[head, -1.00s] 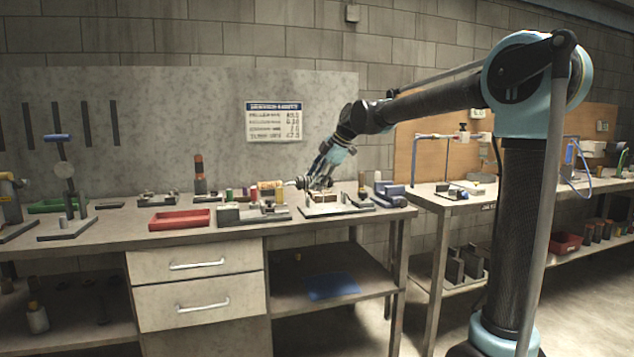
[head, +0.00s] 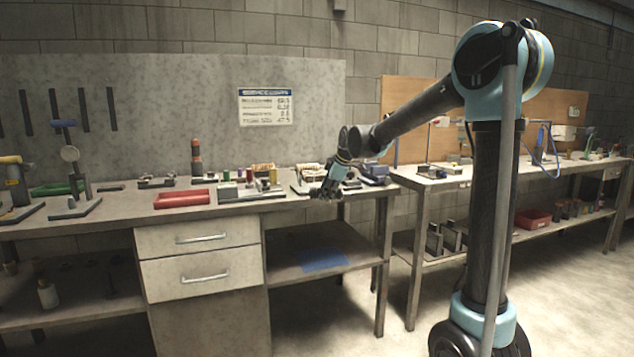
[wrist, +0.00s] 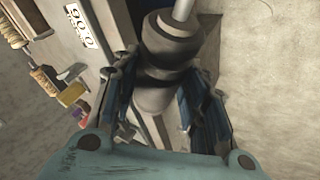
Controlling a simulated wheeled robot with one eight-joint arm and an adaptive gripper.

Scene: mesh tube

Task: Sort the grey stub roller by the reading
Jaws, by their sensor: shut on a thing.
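My gripper (head: 328,191) is over the front edge of the bench, near its right end. In the wrist view my gripper (wrist: 155,100) is shut on the grey stub roller (wrist: 170,45), a dark grey stepped cylinder with a thin pale shaft at the top of the picture. The fingers lie on both sides of its lower part. A white display with dark digits (wrist: 78,25) shows beside the roller; the digits are tilted and look like 0.06 or 90.0.
A red tray (head: 182,205) and a green tray (head: 45,189) are on the bench. A grey fixture with small coloured parts (head: 250,193) stands right of the red tray. A chart (head: 265,107) hangs on the wall. Floor in front of the bench is clear.

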